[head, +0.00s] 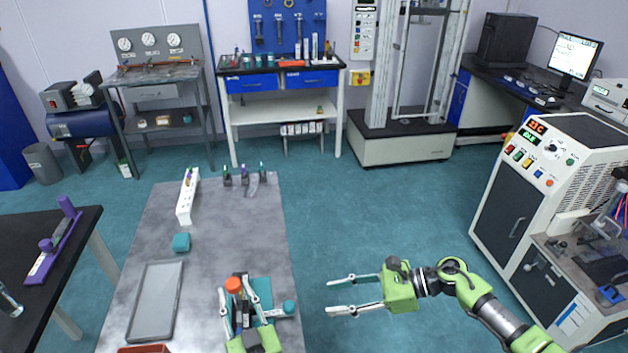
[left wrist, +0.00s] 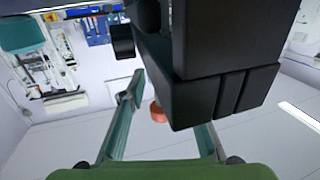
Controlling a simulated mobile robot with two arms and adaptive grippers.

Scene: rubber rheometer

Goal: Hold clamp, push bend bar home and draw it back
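A dark upright clamp-like block (head: 244,293) stands near the front of the grey table, with an orange-red knob (head: 234,285) beside it. A teal piece (head: 270,312) with a round teal end (head: 289,307) lies just to the right; I cannot tell for sure which part is the bend bar. My left gripper (head: 236,286) has its fingers spread on either side of the knob and block. In the left wrist view a large black block (left wrist: 205,70) hides part of one finger, and the knob (left wrist: 157,112) shows between the fingers. My right gripper (head: 329,298) is open and empty, right of the table.
On the grey table (head: 225,215) are a grey tray (head: 156,300), a teal block (head: 181,243), a white rack (head: 187,197) and several small dark holders (head: 245,177). A white machine (head: 545,185) stands at the right. The floor between is clear.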

